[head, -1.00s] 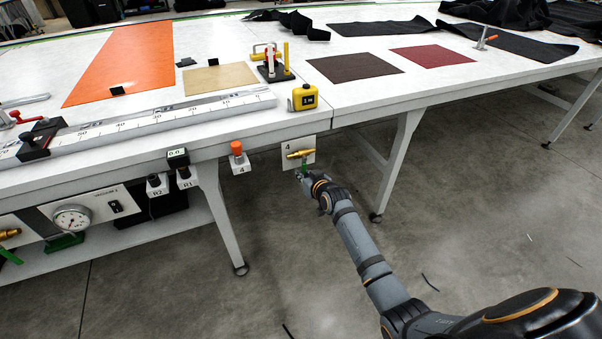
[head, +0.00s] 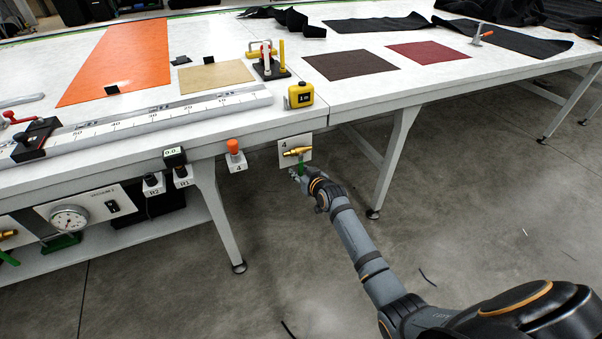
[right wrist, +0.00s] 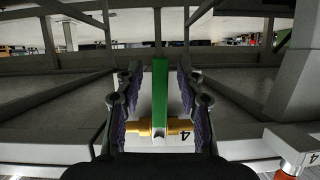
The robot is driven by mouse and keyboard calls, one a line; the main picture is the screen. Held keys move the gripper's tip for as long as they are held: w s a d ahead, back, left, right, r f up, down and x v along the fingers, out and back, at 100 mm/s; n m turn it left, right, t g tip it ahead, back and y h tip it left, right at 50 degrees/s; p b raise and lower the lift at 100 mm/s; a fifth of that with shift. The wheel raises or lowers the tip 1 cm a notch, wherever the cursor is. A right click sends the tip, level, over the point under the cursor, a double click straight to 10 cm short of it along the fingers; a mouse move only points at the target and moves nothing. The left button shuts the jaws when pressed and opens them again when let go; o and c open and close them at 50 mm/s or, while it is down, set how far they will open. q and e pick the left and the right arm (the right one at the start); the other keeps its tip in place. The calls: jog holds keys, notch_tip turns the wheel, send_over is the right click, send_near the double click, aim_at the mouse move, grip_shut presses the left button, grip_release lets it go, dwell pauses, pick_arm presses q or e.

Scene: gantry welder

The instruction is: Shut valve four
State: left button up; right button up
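Valve four is a brass valve (head: 296,151) on a white plate marked 4 (head: 309,142), below the table's front edge. Its green handle (head: 302,167) hangs down, across the line of the brass body. My right gripper (head: 299,174) is at the handle, coming from below. In the right wrist view the green handle (right wrist: 160,88) stands between the two fingers of my right gripper (right wrist: 157,90), with a gap on each side. The brass body (right wrist: 178,126) crosses behind the handle's lower end. My left gripper is out of view.
An orange knob on a block marked 4 (head: 235,155) sits left of the valve. A table leg (head: 396,160) stands to the right, another (head: 217,215) to the left. The tabletop (head: 225,115) overhangs above, with a yellow tape measure (head: 299,95) near its edge.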

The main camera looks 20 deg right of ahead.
jog(key=v, duration=1.2)
jog(key=shift+f, duration=0.1)
